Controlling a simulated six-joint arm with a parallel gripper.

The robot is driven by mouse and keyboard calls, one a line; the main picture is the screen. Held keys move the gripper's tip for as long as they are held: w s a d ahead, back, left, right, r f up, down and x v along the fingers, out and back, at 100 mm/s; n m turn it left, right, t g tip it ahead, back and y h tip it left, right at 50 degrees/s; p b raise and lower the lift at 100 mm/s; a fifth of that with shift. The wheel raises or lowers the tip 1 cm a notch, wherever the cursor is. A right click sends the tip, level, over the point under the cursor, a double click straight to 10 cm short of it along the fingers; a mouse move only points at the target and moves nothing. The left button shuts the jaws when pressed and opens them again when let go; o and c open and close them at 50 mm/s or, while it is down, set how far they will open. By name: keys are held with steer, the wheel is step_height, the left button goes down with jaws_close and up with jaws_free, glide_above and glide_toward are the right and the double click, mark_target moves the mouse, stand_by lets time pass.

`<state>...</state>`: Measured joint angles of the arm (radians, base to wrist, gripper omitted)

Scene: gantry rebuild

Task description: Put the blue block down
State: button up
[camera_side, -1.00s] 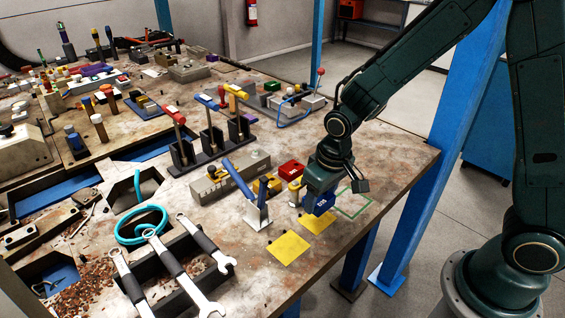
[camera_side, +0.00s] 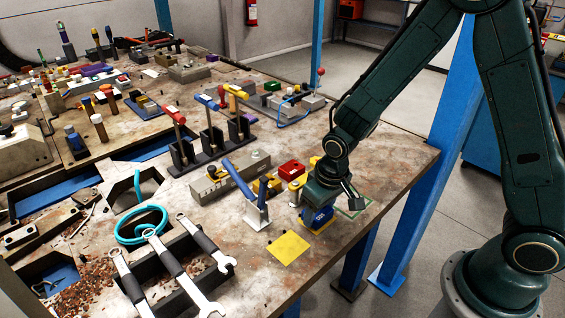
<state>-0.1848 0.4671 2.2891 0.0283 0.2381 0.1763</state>
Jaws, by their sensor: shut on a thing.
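The blue block (camera_side: 318,217) is in my gripper (camera_side: 318,208), at the front right of the workbench. My gripper is shut on it; the fingertips are largely hidden by the hand and the block. The block is at a yellow square (camera_side: 325,228), which shows only along its front edge below the block. I cannot tell whether the block touches the surface. A second yellow square (camera_side: 288,248) lies bare to the front left. A green outlined square (camera_side: 359,208) lies to the right, partly hidden by my gripper.
A red block (camera_side: 291,169) and a yellow-topped cylinder (camera_side: 296,190) stand just behind my gripper. A blue-handled lever on a white bracket (camera_side: 255,213) stands to the left. Wrenches (camera_side: 178,262) lie at the front left. The bench's right end is mostly clear.

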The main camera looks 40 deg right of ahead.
mark_target(326, 215)
steer(key=shift+f, duration=0.15)
steer(key=o, duration=1.1)
steer(key=shift+r, duration=0.2)
steer(key=r, duration=0.4)
steer(key=s+r, duration=0.1)
steer(key=r, duration=0.7)
steer(key=shift+s, duration=0.35)
